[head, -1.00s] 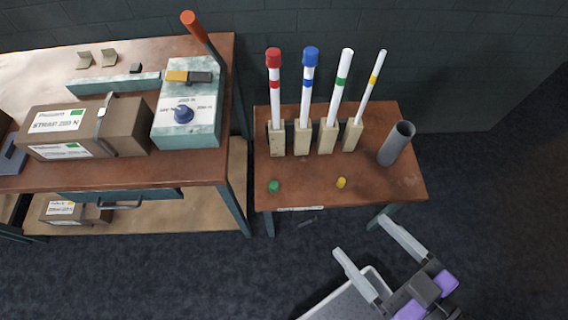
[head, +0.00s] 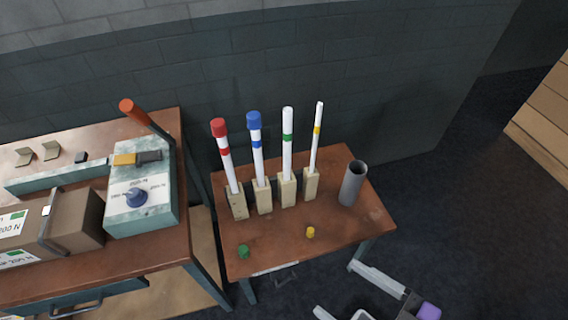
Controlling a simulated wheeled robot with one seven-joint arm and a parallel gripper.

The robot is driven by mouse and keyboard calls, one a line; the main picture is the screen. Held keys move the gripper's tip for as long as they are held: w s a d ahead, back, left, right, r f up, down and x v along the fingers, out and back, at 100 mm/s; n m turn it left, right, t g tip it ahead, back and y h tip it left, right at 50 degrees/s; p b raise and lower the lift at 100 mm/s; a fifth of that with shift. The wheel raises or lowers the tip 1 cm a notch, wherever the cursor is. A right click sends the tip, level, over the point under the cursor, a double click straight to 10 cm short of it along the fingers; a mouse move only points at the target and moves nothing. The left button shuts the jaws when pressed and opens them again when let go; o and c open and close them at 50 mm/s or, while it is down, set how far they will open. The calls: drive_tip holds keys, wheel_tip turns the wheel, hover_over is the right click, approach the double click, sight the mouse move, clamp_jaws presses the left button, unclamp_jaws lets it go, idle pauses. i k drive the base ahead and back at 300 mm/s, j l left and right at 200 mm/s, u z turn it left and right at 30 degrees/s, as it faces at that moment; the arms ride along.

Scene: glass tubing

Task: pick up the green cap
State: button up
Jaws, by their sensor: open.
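The green cap (head: 243,251) lies near the front left corner of the small brown table (head: 345,231). My gripper (head: 348,289) is at the bottom of the head view, partly cut off by the frame edge. Its two fingers are spread apart with nothing between them. It is in front of the table, to the right of the green cap and well apart from it. The white tube with a green band (head: 287,140) stands uncapped in a wooden block.
A yellow cap (head: 310,232) lies right of the green cap. Behind stand a red-capped tube (head: 224,155), a blue-capped tube (head: 257,150), a yellow-banded tube (head: 317,135) and a grey cup (head: 352,183). A workbench (head: 172,245) with a lever box (head: 140,200) is at left.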

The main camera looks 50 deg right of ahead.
sight(244, 252)
drive_tip(key=i+l+u, duration=0.2)
drive_tip(key=u, duration=0.25)
drive_tip(key=i+l+u, duration=0.15)
drive_tip(key=l+u, duration=0.3)
drive_tip(key=i+l+u, duration=0.1)
drive_tip(key=l+u, duration=0.35)
